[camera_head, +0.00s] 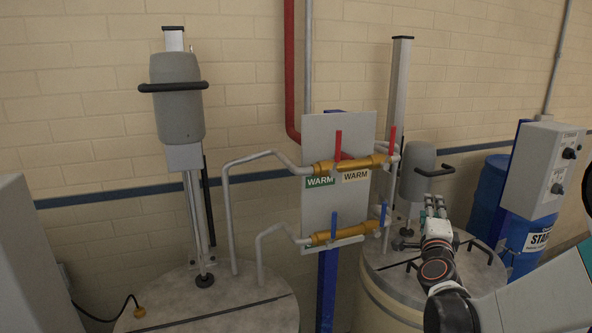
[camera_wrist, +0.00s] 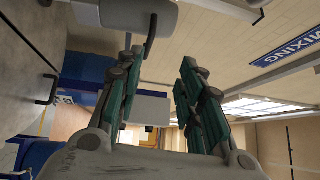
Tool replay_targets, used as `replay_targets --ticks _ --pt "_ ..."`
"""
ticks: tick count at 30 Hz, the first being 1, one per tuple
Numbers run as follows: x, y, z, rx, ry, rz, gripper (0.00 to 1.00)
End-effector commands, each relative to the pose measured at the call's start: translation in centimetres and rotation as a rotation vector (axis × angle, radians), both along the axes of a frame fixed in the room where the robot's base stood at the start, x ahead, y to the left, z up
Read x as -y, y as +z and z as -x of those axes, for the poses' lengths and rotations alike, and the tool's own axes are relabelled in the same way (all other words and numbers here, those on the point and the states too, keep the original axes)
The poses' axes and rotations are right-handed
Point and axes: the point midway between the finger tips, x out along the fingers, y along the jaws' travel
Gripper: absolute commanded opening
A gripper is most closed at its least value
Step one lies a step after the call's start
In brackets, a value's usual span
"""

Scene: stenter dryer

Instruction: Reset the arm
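My gripper (camera_head: 435,203) shows in the head view at right, in front of the right drum and its grey mixer. Its fingers point up and away from my body. In the wrist view my gripper (camera_wrist: 160,68) has its two green-padded fingers spread apart with nothing between them. My arm (camera_head: 500,305) reaches in from the lower right of the head view. Whether the gripper touches the drum lid or mixer cannot be told.
A drum lid (camera_head: 385,268) with black handles lies below the gripper. A grey mixer (camera_head: 416,172) stands behind it. A valve panel (camera_head: 335,205) with red and blue levers is to the left. A control box (camera_head: 541,172) and blue barrel (camera_head: 489,200) are at right.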

Motion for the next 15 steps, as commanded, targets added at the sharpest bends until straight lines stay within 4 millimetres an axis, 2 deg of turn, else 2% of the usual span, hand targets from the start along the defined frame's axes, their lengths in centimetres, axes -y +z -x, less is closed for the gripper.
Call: replay_targets --ticks 8,11,15 --pt "-4.5 0.8 1.3 -0.113 0.127 0.167 0.35" --pt "-6.8 0.8 2.4 -0.178 0.194 0.263 0.35" --pt "-10.6 0.0 5.1 -0.298 0.314 0.435 0.35"
